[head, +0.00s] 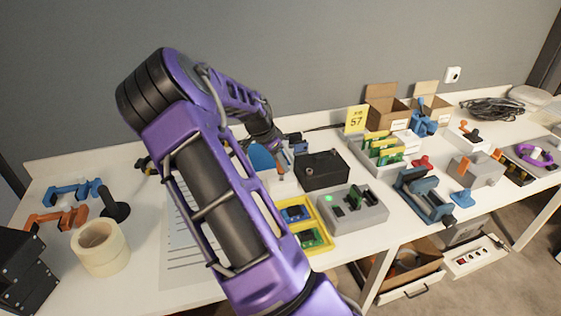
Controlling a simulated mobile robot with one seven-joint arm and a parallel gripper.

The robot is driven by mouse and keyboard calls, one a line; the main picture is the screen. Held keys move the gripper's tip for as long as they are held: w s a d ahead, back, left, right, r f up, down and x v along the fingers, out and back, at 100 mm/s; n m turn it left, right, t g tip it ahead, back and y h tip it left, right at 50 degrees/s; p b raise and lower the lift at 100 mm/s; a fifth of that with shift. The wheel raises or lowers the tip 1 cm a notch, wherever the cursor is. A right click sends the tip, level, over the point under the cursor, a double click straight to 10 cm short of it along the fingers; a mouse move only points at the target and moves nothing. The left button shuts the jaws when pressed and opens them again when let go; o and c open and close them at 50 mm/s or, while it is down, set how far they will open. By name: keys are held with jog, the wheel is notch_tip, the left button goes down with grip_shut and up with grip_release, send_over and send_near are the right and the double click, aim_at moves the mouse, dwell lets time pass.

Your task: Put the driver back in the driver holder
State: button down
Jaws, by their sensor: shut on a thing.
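My gripper (287,147) is at the far end of my purple arm, over the back middle of the table. It is small and partly hidden by my wrist. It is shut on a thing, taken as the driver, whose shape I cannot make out. A black block (322,171) with a small knob or hole on top stands just right of and in front of my gripper. It may be the driver holder, but I cannot tell for sure. A blue rounded piece (262,158) shows just left of the gripper.
My arm hides part of the white table (140,255). Near the block are a yellow tray (318,250) with boards and a grey fixture (353,211) with a green light. A yellow 57 card (355,119) stands behind.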

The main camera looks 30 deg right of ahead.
jog(key=shift+f+b, duration=0.45)
jog(key=shift+f, duration=0.5)
jog(key=shift+c, duration=2.4)
grip_release()
jog(key=p+v, duration=0.3)
jog(key=v, duration=1.4)
jog(key=shift+r, duration=0.2)
jog(key=shift+a, duration=0.1)
